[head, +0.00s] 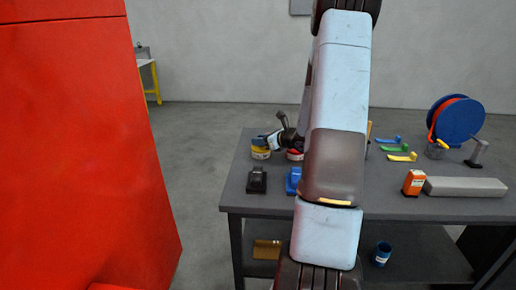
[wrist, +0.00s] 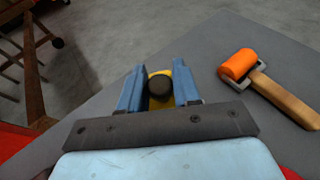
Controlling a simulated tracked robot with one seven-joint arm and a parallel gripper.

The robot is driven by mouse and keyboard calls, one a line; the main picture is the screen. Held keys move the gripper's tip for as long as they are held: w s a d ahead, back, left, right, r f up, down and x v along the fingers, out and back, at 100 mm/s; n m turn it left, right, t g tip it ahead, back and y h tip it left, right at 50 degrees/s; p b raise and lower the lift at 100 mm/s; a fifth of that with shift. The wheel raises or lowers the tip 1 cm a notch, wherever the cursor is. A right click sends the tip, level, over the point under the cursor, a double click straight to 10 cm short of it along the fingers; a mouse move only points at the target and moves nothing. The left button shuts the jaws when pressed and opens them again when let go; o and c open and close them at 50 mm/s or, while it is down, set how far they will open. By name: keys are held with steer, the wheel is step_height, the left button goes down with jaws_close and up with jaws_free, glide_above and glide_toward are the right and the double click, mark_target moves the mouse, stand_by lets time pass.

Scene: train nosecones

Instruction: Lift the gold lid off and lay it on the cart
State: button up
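The gold lid (wrist: 181,84) with a round dark knob (wrist: 160,88) shows between my fingers in the wrist view. My gripper (wrist: 159,68) is open, its two blue fingers on either side of the knob with gaps to it. I cannot tell how far above the lid the fingertips are. In the head view, a small tin with a gold band (head: 260,154) stands at the far left corner of the grey cart (head: 400,206). My gripper end is next to this tin. My forearm hides the middle of the cart.
A red-lidded tin (head: 295,155) stands just right of the gold one. A black object (head: 257,180) and a blue one (head: 292,181) stand in front. An orange roller (wrist: 238,64) lies beside my gripper.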

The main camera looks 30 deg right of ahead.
jaws_close()
